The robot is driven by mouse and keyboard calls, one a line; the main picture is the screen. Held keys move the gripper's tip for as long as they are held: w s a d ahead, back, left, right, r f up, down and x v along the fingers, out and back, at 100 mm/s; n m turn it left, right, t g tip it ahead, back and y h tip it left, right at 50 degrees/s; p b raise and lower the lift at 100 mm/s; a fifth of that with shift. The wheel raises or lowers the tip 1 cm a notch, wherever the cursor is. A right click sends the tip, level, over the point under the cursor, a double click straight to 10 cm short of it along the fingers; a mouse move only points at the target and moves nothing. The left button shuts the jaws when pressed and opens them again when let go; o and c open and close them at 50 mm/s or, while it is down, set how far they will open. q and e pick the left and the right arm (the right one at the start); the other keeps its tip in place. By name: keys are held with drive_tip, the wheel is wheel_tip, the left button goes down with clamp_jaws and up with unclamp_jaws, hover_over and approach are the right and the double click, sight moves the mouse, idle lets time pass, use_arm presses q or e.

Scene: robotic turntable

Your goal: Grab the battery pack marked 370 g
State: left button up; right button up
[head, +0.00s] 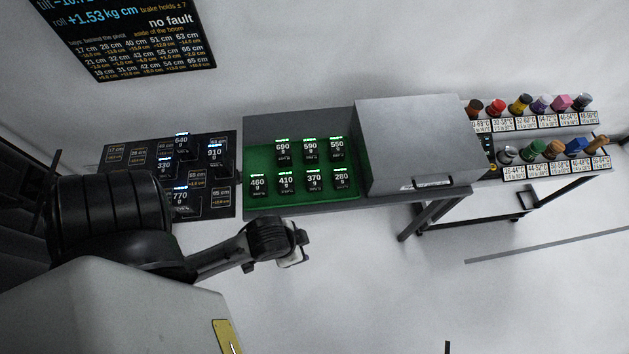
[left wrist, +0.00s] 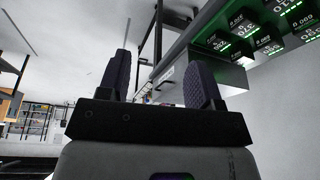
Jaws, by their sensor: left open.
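The battery pack marked 370 g (head: 314,181) is a dark block with white print and a green light on top. It stands upright in the front row of the green tray (head: 345,196), between the packs marked 410 (head: 286,183) and 280 (head: 341,179). My left gripper (head: 303,254) is in front of and below the tray, apart from every pack. In the left wrist view its two fingers (left wrist: 162,82) are spread with nothing between them. My right gripper is not in view.
Packs marked 690 (head: 282,149), 590 (head: 309,149) and 550 (head: 336,147) stand behind. A grey box (head: 415,140) borders the tray on the right. A dark board (head: 225,200) with more packs lies left. Open floor lies in front.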

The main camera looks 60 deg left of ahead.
use_arm(q)
drive_tip(key=o, duration=0.7)
drive_tip(key=shift+d, duration=0.15)
drive_tip(key=shift+c, duration=0.2)
